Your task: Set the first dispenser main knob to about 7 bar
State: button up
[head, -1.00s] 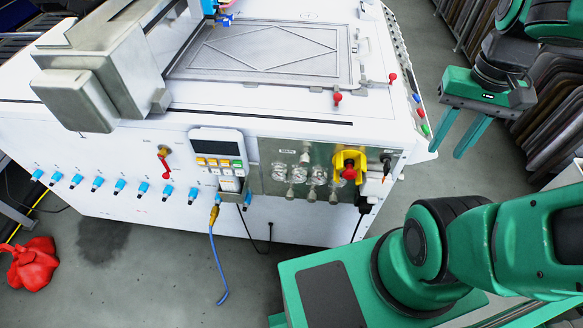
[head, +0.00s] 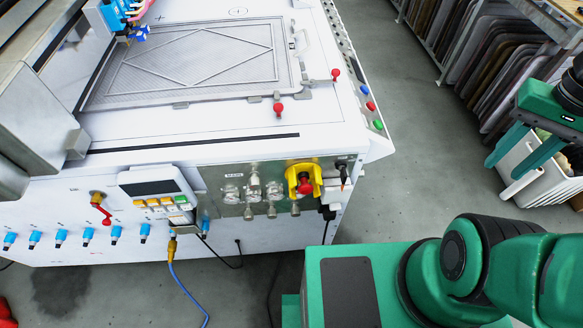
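The white machine (head: 230,135) carries a grey metal panel (head: 215,172) on its front. The panel has a small label, several round clear gauges (head: 231,193) and several silver knobs (head: 271,211) below them. I cannot tell which knob is the first dispenser main one, and the gauge readings are too small to make out. My gripper (head: 501,178) is at the right, well apart from the panel, with its two green fingers spread and nothing between them.
A yellow-backed red emergency button (head: 305,185) and a black switch (head: 342,170) sit right of the gauges. A keypad (head: 157,195) is left of them. Blue fittings (head: 88,234) line the lower front. A white basket (head: 540,178) stands behind my gripper. Grey floor is open between.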

aim_at(254, 181)
jog(key=z, duration=1.95)
jog(key=i, duration=1)
jog(key=u, duration=3.6)
